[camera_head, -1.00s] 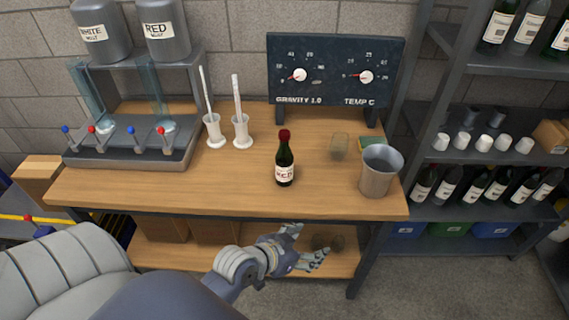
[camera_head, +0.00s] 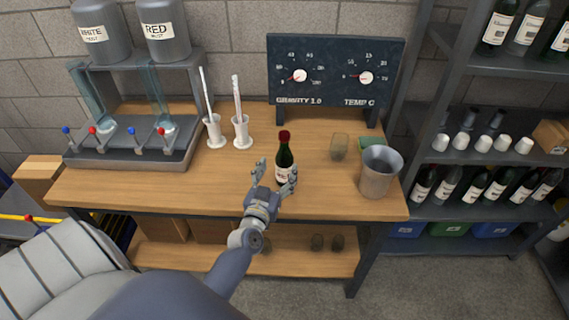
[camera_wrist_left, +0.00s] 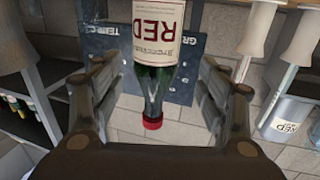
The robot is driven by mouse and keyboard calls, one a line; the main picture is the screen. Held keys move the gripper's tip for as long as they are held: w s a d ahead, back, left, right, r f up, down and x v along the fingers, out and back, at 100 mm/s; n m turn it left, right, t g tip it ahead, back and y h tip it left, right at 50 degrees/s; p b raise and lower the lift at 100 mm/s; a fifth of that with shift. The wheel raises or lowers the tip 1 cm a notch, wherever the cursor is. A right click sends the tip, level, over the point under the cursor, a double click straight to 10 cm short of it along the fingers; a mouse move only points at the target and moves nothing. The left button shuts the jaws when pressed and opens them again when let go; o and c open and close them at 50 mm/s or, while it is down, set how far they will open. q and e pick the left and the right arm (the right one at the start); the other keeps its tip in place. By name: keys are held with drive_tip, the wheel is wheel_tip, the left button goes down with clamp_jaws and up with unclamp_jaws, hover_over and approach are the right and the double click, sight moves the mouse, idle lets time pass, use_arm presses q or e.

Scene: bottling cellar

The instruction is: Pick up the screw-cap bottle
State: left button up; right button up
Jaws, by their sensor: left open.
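The screw-cap bottle (camera_head: 284,157) is dark green with a red cap and a pale label, and stands upright on the wooden bench (camera_head: 225,195). My left gripper (camera_head: 275,176) is open at the near side of the bottle, its fingers spread to either side of the lower part. In the left wrist view the bottle (camera_wrist_left: 157,55) appears upside down, with RED on its label, between the two open fingers (camera_wrist_left: 155,100). I see no clear contact. The lowest part of the bottle is partly hidden by the gripper in the head view. My right gripper is not in view.
Two white cylinders (camera_head: 242,132) stand behind left. A gauge board (camera_head: 335,75) is behind. A filler rack (camera_head: 130,140) stands at the left.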

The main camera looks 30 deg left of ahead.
sight(281, 165)
use_arm(q)
drive_tip(key=shift+w+a+r, duration=0.1)
drive_tip(key=shift+w+r, duration=0.05)
drive_tip(key=shift+w, duration=0.5)
drive_tip(key=x, duration=0.4)
drive_tip(key=shift+w+p, duration=0.2)
drive_tip(key=shift+p, duration=0.15)
drive_tip(key=shift+s, duration=0.1)
drive_tip(key=shift+c, duration=0.5)
drive_tip(key=c, duration=1.4)
